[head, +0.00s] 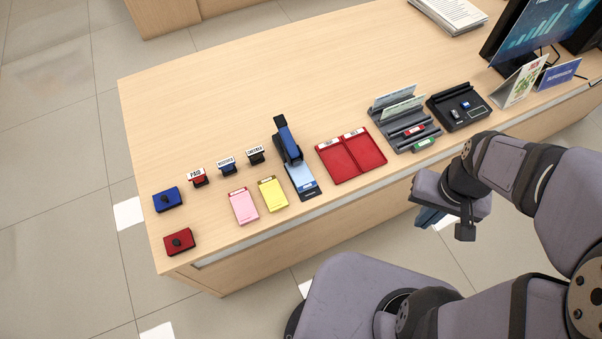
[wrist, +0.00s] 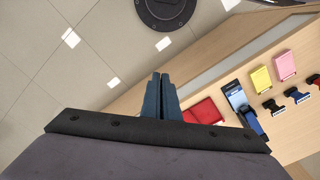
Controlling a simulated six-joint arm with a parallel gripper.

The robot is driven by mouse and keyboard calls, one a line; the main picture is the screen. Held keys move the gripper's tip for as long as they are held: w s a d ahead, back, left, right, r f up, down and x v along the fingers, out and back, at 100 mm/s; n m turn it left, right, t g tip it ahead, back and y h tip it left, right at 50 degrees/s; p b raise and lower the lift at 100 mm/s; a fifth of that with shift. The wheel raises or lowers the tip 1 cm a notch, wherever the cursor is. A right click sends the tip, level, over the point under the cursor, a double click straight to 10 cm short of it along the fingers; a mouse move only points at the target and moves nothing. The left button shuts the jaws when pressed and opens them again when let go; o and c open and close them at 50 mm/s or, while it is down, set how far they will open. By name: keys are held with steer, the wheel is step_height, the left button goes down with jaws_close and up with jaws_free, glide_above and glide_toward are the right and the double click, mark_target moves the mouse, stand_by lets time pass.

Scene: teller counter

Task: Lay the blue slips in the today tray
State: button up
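A stack of light blue slips (head: 300,174) lies on a dark board at the foot of an upright device with a blue handle; they also show in the wrist view (wrist: 236,97). A red tray (head: 351,156) with two compartments lies to their right, each with a white label too small to read, so I cannot tell which is today. The tray is partly hidden in the wrist view (wrist: 206,110). My gripper (head: 428,218) is off the counter's near edge, right of the slips and tray. Its blue fingers (wrist: 161,76) look shut together with nothing between them.
Pink slips (head: 243,206) and yellow slips (head: 272,194) lie left of the blue ones. Several stamps (head: 227,166) and blue and red pads stand farther left. The counter's far middle is clear.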

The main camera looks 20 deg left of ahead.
steer(key=o, duration=1)
steer(key=shift+a, duration=0.15)
steer(key=o, duration=0.5)
steer(key=shift+a+f+n, duration=0.15)
steer(key=shift+a+n, duration=0.15)
steer(key=shift+a, duration=0.05)
steer(key=shift+o, duration=0.2)
steer(key=s+a+f+n+g+h+b, duration=0.1)
steer(key=s+a+f+n+g, duration=0.25)
steer(key=a+f, duration=0.25)
steer(key=w+a+f+n, duration=0.1)
steer(key=w+a+f, duration=0.1)
steer(key=a, duration=0.4)
steer(key=w+a+f+n+t, duration=0.1)
steer(key=w+a+f+n, duration=0.1)
steer(key=a+f, duration=0.3)
steer(key=w+a+f+n+t+b, duration=0.1)
steer(key=w+a+f, duration=0.2)
steer(key=a, duration=0.3)
steer(key=shift+w+a+f+n+h, duration=0.15)
steer(key=shift+w+a+n+h, duration=0.15)
steer(key=shift+w+a, duration=0.15)
step_height(320, 180, up, 3)
steer(key=t+y, duration=0.2)
glide_above(302, 176)
steer(key=shift+g, duration=0.25)
steer(key=shift+f+p, duration=1.2)
steer(key=shift+f, duration=2.35)
